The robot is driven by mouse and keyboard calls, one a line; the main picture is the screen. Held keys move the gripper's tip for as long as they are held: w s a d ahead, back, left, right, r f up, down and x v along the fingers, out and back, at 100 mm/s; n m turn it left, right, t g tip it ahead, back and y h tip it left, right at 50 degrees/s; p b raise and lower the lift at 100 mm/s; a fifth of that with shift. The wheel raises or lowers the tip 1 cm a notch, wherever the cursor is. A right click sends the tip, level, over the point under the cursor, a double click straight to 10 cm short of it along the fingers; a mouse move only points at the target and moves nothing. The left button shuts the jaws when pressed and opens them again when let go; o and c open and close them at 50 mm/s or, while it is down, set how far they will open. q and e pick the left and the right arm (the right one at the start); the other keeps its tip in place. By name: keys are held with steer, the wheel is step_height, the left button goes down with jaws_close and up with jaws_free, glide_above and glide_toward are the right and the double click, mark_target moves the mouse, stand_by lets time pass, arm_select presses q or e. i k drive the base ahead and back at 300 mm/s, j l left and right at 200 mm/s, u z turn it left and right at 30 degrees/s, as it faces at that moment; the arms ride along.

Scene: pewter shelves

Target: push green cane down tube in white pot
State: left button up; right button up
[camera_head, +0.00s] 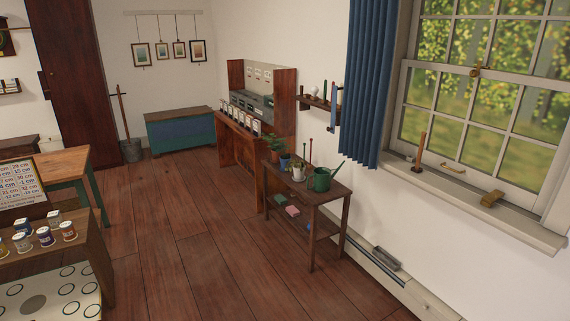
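A small white pot (298,175) with a green plant stands on the small dark wooden table (326,194) below the window wall. It is between a blue pot (284,161) and a green watering can (321,180). Thin upright sticks rise behind or in the white pot; one has a reddish upper part (310,146). At this size I cannot tell which stick is the green cane, and I cannot make out a tube. Neither of my grippers is in view.
A wall shelf (318,104) with small upright items hangs above the table. A reddish-brown desk (243,150) and a blue chest (180,130) stand farther back. A table with several small tins (45,236) is at the left. The wooden floor (190,230) between is clear.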

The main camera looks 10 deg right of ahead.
mark_target(298, 169)
steer(key=i+u, duration=0.15)
steer(key=i, duration=2.45)
steer(key=i+j+z, duration=0.15)
steer(key=i+z, duration=0.25)
steer(key=i, duration=0.15)
steer(key=i+j+z, duration=0.4)
steer(key=i, duration=0.15)
steer(key=i+j+z, duration=0.4)
steer(key=i+l, duration=0.05)
steer(key=i, duration=0.05)
